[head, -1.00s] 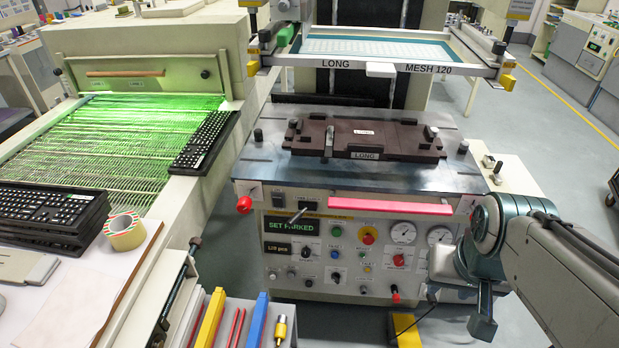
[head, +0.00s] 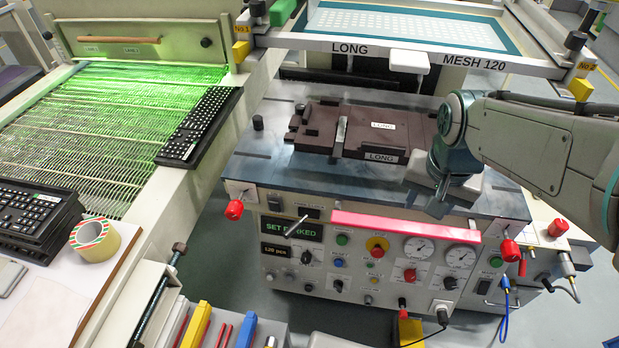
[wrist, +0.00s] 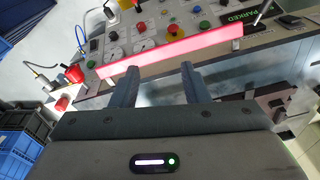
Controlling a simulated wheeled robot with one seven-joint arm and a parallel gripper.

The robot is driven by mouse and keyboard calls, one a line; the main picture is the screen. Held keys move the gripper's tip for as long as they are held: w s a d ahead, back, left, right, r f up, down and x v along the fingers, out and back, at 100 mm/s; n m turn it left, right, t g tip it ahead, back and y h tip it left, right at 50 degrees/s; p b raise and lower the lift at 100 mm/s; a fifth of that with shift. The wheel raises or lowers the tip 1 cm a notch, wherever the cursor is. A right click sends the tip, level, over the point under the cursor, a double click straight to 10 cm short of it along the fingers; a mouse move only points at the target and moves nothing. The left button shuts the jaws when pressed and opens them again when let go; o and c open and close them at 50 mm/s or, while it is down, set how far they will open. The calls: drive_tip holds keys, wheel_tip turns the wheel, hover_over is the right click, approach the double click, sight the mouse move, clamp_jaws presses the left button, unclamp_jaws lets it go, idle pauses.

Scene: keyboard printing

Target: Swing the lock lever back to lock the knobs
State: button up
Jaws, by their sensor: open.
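A short metal lever (head: 296,227), which looks like the lock lever, sticks out from the machine's front at upper left, beside the green "SET PARKED" display (head: 291,228). The lever also shows at the top right of the wrist view (wrist: 263,12). A red knob (head: 234,210) is on the left front edge and another red knob (head: 508,250) is on the right. My gripper (wrist: 160,67) is open and empty, with the pink-red bar beyond its fingers. In the head view it is over the table's right front, well right of the lever; its fingertips are hard to make out.
The pink-red bar (head: 405,227) runs along the front edge above dials and buttons. A brown fixture (head: 340,127) marked LONG sits on the metal table, under a raised screen frame (head: 380,52). A conveyor (head: 75,130) with keyboards stands to the left.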

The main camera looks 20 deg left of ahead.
drive_tip(key=w+a+f, duration=0.2)
drive_tip(key=w+a, duration=0.2)
drive_tip(key=a, duration=0.4)
drive_tip(key=m+g+h+b, duration=0.1)
drive_tip(key=m+g, duration=0.1)
drive_tip(key=m, duration=0.1)
approach(291, 228)
drive_tip(key=f, duration=0.9)
drive_tip(key=shift+d, duration=0.3)
drive_tip(key=shift+c, duration=0.2)
clamp_jaws()
